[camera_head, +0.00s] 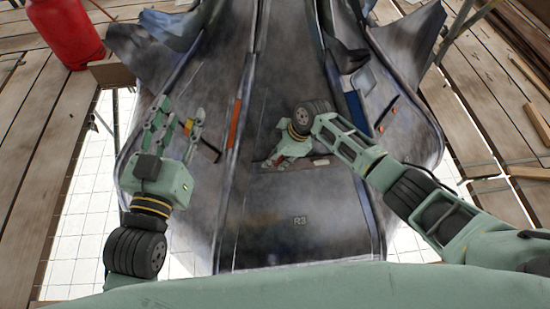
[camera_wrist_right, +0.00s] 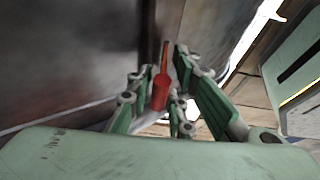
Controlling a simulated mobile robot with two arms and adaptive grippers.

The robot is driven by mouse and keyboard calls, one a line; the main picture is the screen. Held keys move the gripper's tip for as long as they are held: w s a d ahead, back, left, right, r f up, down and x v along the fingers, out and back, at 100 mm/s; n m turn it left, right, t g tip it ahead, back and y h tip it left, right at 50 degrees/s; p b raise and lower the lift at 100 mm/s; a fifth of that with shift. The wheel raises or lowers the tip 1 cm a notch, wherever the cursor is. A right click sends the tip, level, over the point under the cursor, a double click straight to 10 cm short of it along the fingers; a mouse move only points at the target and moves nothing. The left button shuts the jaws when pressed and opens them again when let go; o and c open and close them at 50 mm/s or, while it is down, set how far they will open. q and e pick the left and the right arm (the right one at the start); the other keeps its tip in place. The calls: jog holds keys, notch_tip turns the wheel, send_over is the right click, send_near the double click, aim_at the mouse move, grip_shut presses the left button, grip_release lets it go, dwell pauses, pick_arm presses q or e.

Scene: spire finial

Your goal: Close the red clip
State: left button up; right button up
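The red clip (camera_wrist_right: 161,90) shows in the right wrist view as a red tab with a thin upper end, beside a dark metal panel. It lies between the fingers of my right gripper (camera_wrist_right: 163,62), which look apart, with gaps on both sides of it. In the head view my right gripper (camera_head: 268,161) is low over the middle of the dark finial, fingers toward the lower left. I cannot make out the clip there. My left gripper (camera_head: 178,112) is open and empty over the finial's left side, fingers pointing up the picture.
The dark finial (camera_head: 300,220), marked R3, fills the middle. A red canister (camera_head: 66,32) stands upper left. Wooden planks (camera_head: 35,150) flank open gaps.

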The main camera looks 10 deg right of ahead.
jog(key=shift+o, duration=0.4)
jog(key=shift+r, duration=0.15)
jog(key=v, duration=1.1)
jog(key=shift+r, duration=0.35)
jog(key=shift+o, duration=0.5)
jog(key=shift+d, duration=0.1)
